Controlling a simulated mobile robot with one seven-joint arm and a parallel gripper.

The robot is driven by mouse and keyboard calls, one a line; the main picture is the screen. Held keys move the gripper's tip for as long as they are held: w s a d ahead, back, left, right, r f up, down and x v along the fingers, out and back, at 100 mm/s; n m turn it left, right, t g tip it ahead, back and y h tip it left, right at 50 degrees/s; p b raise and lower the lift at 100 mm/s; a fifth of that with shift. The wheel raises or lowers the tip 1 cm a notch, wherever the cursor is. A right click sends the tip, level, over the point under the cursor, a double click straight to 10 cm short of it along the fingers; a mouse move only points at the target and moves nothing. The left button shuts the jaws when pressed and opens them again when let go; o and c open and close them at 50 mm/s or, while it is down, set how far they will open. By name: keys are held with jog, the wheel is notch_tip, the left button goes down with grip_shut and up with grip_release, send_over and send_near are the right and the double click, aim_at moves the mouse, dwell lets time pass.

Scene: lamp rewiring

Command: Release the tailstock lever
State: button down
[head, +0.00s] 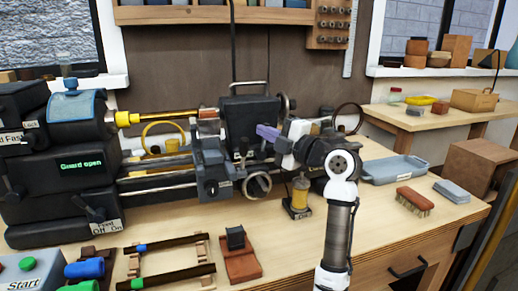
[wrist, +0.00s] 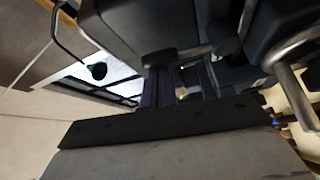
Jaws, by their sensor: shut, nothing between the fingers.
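The lathe (head: 160,165) stands on the bench, with its dark tailstock (head: 250,115) right of centre. A purple bar (head: 268,133), which may be the tailstock lever, sticks out beside the tailstock. My gripper (head: 284,144) is shut and empty, close to the right of this bar; I cannot tell whether they touch. In the wrist view, a purple piece (wrist: 153,88) shows just beyond a grey and black block across the bottom, which looks like part of my gripper. Dark machine parts (wrist: 150,25) fill the top there. My fingertips are not clearly seen.
A handwheel (head: 257,185) and a yellow oiler (head: 300,192) are below my gripper. A blue-grey tray (head: 393,169), a brush (head: 414,201) and a grey block (head: 453,191) lie to the right. Wooden holders with tools (head: 165,260) lie at the front left. Bare bench lies front right.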

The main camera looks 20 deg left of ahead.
jog(key=shift+w+d+f+m+t+y+b, duration=0.1)
jog(key=shift+w+d+m+t+y+b, duration=0.2)
jog(key=shift+m+b, duration=0.45)
jog(key=shift+w+d+f+m+t+y+b, duration=0.15)
jog(key=shift+d+m+t+b, duration=0.2)
jog(key=shift+m+b, duration=0.35)
jog(key=shift+w+d+f+m+t+y+b, duration=0.1)
jog(key=shift+w+d+m+t+y+b, duration=0.25)
jog(key=shift+m+b, duration=0.4)
jog(key=shift+d, duration=0.1)
jog(key=shift+s, duration=0.1)
